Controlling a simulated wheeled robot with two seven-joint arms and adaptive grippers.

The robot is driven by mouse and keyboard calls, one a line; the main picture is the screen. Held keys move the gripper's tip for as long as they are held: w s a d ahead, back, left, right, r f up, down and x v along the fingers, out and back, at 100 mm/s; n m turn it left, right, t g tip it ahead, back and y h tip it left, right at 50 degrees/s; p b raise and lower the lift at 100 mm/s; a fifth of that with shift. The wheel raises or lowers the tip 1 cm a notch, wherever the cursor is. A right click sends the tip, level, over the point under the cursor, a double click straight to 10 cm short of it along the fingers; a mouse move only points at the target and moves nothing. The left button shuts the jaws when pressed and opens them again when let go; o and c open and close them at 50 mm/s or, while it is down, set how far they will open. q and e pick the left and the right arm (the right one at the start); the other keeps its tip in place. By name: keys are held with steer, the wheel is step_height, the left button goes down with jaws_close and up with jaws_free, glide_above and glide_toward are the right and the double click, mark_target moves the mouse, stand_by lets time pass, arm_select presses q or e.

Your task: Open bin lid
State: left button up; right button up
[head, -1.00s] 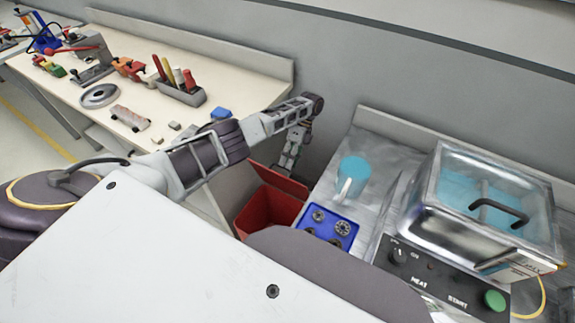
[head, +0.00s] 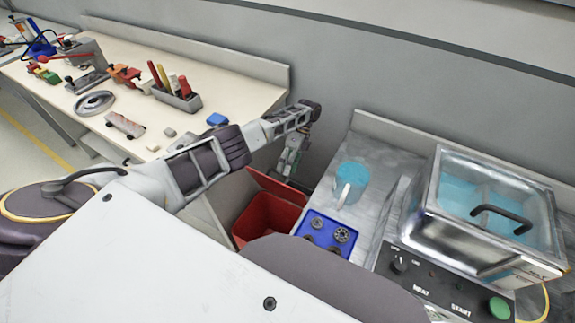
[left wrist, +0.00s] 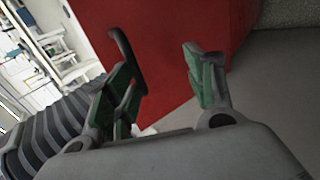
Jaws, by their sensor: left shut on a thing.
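The red bin (head: 262,222) stands on the floor in the gap between the two benches in the head view. Its red lid (head: 272,186) is tilted up along the far side, and part of the bin's inside shows. My left gripper (head: 287,177) reaches down to the lid from behind and is shut on it. The exact contact is hard to see. My right gripper is not in view.
The left workbench (head: 120,80) holds tools. A grey wall stands close behind the bin.

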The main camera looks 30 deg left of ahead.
arm_select(q)
steer(key=shift+s+d+f, duration=0.15)
steer(key=shift+c, duration=0.3)
steer(key=shift+w+r, duration=0.25)
steer(key=shift+r, duration=0.15)
step_height(320, 180, up, 10)
steer(key=shift+s+f, duration=0.15)
stand_by(1.2)
steer(key=shift+s, duration=0.1)
stand_by(0.6)
